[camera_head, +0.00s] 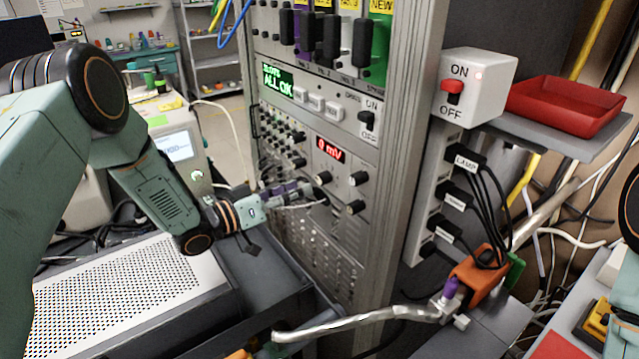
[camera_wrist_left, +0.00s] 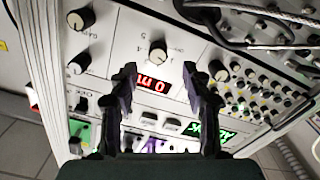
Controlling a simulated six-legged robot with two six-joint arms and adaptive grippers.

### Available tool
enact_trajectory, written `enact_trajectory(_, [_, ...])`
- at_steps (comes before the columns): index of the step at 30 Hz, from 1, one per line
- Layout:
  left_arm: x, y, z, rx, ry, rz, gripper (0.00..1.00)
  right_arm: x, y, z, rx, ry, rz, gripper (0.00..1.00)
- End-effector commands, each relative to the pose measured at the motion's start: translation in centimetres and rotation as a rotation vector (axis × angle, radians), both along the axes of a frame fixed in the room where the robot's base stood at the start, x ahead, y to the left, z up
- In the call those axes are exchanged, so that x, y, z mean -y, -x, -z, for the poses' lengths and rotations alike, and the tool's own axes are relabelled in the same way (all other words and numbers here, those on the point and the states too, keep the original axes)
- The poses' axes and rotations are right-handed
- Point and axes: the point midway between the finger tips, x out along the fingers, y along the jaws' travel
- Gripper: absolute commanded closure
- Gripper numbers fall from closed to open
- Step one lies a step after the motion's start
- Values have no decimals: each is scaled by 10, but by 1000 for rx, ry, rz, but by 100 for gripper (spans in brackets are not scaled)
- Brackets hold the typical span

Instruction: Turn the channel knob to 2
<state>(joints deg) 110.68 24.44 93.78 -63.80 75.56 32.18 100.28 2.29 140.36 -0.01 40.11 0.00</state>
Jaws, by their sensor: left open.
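The channel knob (camera_head: 323,178) is a small dark knob just below the red 0 mV display (camera_head: 330,149) on the rack panel. The left wrist view shows the panel upside down, with the channel knob (camera_wrist_left: 158,50) ringed by small numbers. I cannot tell which number it points to. My left gripper (camera_head: 318,194) is open at the panel, close to this knob in the head view. In the left wrist view its two dark fingers (camera_wrist_left: 160,74) stand apart and empty, with the knob ahead between and just above their tips. My right gripper is out of view.
Two more knobs, one upper (camera_head: 357,178) and one lower (camera_head: 355,207), sit beside the channel knob. Cables (camera_head: 287,168) hang along the panel's left. A perforated grey box (camera_head: 120,290) stands at lower left. A white ON/OFF switch box (camera_head: 476,85) is to the right.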

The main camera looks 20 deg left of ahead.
Motion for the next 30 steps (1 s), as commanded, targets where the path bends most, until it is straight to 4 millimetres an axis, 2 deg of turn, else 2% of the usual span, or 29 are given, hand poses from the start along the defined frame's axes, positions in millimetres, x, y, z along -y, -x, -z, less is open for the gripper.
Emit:
enact_trajectory(6, [23,-26,0,0,-1,4,51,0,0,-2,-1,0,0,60])
enact_trajectory(12, [36,-43,0,0,0,2,51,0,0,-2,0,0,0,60])
enact_trajectory(23, [40,-49,0,-1,2,1,51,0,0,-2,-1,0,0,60])
enact_trajectory(30, [40,-49,0,-1,2,1,72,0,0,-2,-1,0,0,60])
